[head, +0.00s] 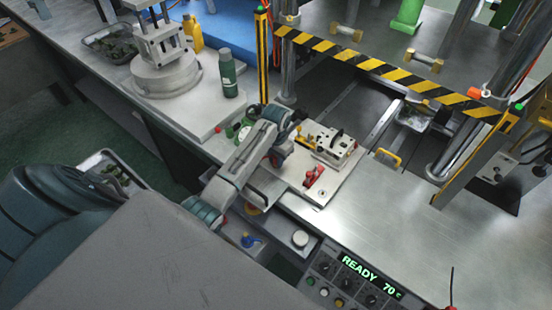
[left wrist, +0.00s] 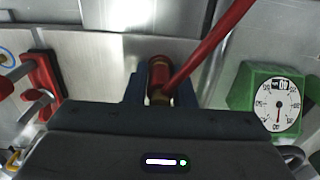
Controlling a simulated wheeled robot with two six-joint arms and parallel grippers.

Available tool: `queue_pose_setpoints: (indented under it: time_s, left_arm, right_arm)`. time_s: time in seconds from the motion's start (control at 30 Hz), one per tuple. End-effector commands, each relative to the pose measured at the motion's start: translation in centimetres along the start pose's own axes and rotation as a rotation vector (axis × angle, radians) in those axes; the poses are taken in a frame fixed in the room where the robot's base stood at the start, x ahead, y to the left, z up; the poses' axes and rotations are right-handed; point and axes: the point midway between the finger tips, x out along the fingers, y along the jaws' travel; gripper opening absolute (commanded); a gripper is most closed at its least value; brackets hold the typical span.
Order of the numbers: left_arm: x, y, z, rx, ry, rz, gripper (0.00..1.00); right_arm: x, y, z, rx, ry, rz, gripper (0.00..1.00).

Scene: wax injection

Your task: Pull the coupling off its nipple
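In the left wrist view, a red coupling with brass-coloured ends (left wrist: 159,75) stands between the two dark fingers of my left gripper (left wrist: 160,88). The fingers lie close against both its sides and look shut on it. A red hose (left wrist: 210,48) runs from near the coupling toward the upper right. The nipple is hidden, so I cannot tell whether the coupling is seated on it. In the head view, my left gripper (head: 279,156) is beside the white block machine, and its own wrist hides the coupling. My right gripper is not in view.
A green gauge (left wrist: 275,100) stands right of the gripper, and a red clamp-like part (left wrist: 42,84) is at left. The white block (head: 331,144) and a striped press frame (head: 365,62) are close by.

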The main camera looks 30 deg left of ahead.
Motion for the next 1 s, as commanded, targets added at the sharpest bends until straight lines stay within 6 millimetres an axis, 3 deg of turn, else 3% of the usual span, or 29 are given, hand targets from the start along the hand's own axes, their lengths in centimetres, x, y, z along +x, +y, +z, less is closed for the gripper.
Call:
queue_pose_setpoints:
  time_s: [0.03, 0.1, 1.0]
  left_arm:
    - [0.0, 0.0, 0.0, 0.000, 0.000, 0.000, 0.13]
    - [0.0, 0.0, 0.0, 0.000, 0.000, 0.000, 0.00]
    - [-2.9, 0.0, -0.1, 0.000, 0.002, 0.000, 0.00]
  right_arm:
    - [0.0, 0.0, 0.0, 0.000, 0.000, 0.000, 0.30]
    - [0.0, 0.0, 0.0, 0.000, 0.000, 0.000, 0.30]
    - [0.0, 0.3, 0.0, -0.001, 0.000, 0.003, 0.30]
